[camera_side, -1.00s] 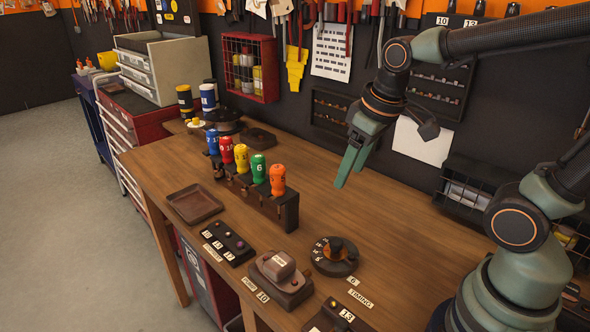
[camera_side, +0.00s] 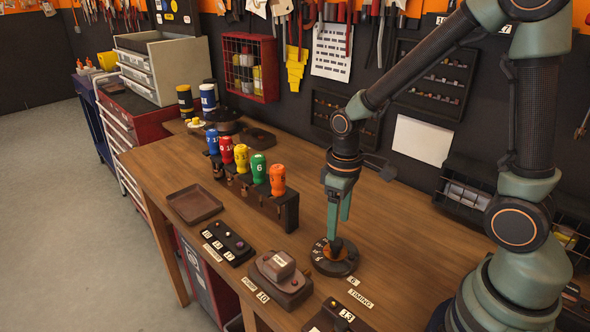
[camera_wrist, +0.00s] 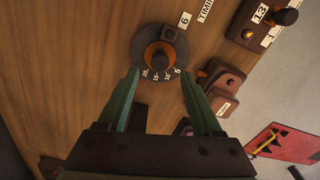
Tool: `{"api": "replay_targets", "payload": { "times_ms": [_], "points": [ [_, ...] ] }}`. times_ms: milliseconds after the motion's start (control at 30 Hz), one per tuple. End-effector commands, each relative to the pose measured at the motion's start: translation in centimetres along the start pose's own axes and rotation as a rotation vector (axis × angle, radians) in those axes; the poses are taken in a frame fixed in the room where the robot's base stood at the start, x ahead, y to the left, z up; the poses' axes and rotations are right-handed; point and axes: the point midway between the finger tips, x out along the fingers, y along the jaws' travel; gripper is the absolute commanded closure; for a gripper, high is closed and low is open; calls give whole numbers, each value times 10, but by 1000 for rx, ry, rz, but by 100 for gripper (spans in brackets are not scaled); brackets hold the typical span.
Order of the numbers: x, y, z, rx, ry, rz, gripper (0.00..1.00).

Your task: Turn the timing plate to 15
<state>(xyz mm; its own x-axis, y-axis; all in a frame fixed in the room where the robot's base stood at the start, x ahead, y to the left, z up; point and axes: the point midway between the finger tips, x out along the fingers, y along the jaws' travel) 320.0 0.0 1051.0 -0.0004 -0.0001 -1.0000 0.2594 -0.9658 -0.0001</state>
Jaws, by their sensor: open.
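The timing plate (camera_side: 335,262) is a round dark dial with an orange-brown knob in its middle and white numbers along one edge. It lies on the bench by a TIMING label and a 6 tag. In the wrist view the plate (camera_wrist: 170,72) shows 20, 15, 10 and 5 along its lower edge. My gripper (camera_side: 338,228) is open and points down just over the plate. In the wrist view my gripper (camera_wrist: 159,72) has one finger on each side of the lower part of the dial, with nothing held. I cannot tell whether a fingertip touches the knob.
A rack of coloured numbered handles (camera_side: 262,201) stands behind left of the plate. A brown block on a base (camera_side: 283,277) is at its front left, and a button strip (camera_side: 228,243) farther left. A shallow tray (camera_side: 194,203) lies near the left edge.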

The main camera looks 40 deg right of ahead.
Motion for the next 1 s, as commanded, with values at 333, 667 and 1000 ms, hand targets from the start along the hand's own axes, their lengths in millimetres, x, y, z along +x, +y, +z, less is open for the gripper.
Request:
{"api": "replay_targets", "payload": {
  "times_ms": [333,667,1000],
  "points": [
    [44,0,1,1,-3,-1,33],
    [51,0,0,1,1,0,33],
    [51,0,0,1,1,0,100]
  ]
}}
